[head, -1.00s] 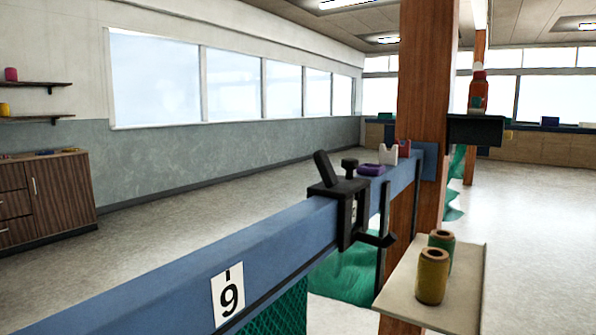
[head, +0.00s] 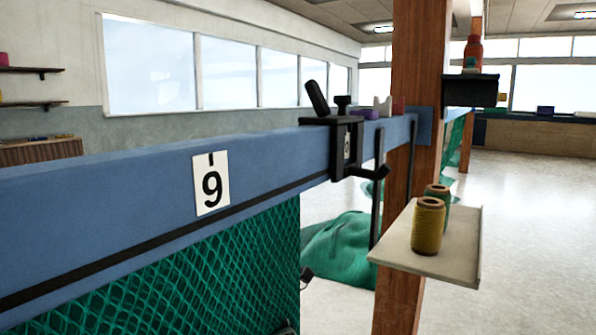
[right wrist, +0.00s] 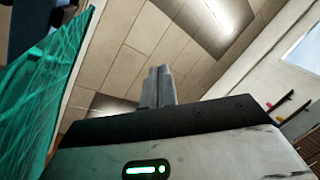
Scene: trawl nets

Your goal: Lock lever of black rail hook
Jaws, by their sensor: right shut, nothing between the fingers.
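The black rail hook (head: 346,150) is clamped over the blue rail (head: 262,160), with its hook arm sticking out on the near side. Its lever (head: 317,98) stands up, tilted to the left, and a dark knob (head: 343,102) stands beside it. My right gripper (right wrist: 158,72) shows in the right wrist view with its two grey fingers together and empty, pointing up towards the ceiling. It is apart from the hook, which I cannot make out clearly in that view. My left gripper is not in view.
A green net (head: 225,265) hangs under the rail, also at left in the right wrist view (right wrist: 50,85). A wooden post (head: 415,75) stands behind the hook. A shelf (head: 455,255) with twine spools (head: 428,226) juts out at right. Small purple and white items sit on the rail.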

